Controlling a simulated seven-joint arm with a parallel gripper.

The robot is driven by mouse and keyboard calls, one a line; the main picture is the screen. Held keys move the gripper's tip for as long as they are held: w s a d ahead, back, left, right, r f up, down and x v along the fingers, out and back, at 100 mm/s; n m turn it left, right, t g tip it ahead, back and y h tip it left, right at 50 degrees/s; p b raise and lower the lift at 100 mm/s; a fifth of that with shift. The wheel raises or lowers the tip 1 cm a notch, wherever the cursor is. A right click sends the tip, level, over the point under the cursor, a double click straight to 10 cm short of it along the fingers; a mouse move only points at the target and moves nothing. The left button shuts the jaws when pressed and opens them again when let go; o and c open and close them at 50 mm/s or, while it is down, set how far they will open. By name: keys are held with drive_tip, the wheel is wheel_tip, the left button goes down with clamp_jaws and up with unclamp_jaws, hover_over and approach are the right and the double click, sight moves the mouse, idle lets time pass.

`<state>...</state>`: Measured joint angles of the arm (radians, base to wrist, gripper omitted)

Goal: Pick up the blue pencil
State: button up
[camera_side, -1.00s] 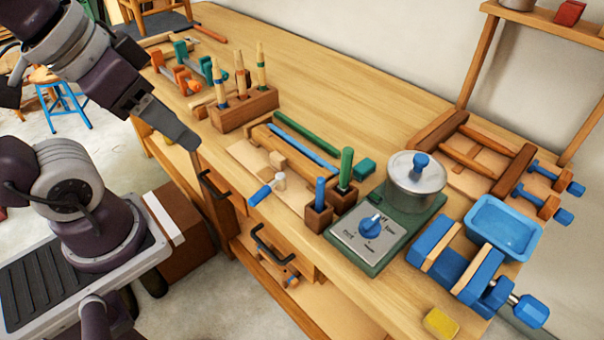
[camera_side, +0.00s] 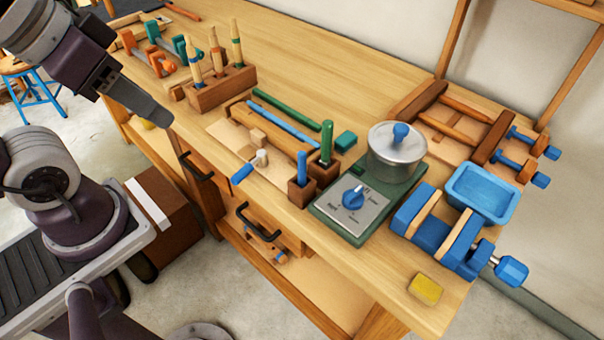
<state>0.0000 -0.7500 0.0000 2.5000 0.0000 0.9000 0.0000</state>
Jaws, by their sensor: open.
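A blue stick (camera_side: 302,167) stands upright in a small wooden holder (camera_side: 300,193) near the bench's front edge. A longer blue stick (camera_side: 284,121) lies along a wooden block, beside a green stick (camera_side: 287,107). I cannot tell for sure which blue stick is the pencil. My gripper (camera_side: 163,116) is open and empty, at the front edge of the bench, left of both blue sticks and apart from them. It is seen edge-on, so the gap between its fingers is hidden.
A second holder with a green stick (camera_side: 327,140) adjoins the blue one's holder. A scale (camera_side: 347,220) with a metal pot (camera_side: 396,156) stands to the right. A wooden block (camera_side: 222,90) with upright tools is beside my gripper.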

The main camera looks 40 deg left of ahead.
drive_tip(key=n+g, duration=0.6)
drive_tip(key=n, duration=1.2)
hover_over(302, 170)
wheel_tip(302, 170, down, 14)
drive_tip(key=f, duration=0.6)
drive_tip(key=shift+w+a+f, duration=0.3)
drive_tip(key=shift+f, duration=0.5)
clamp_jaws()
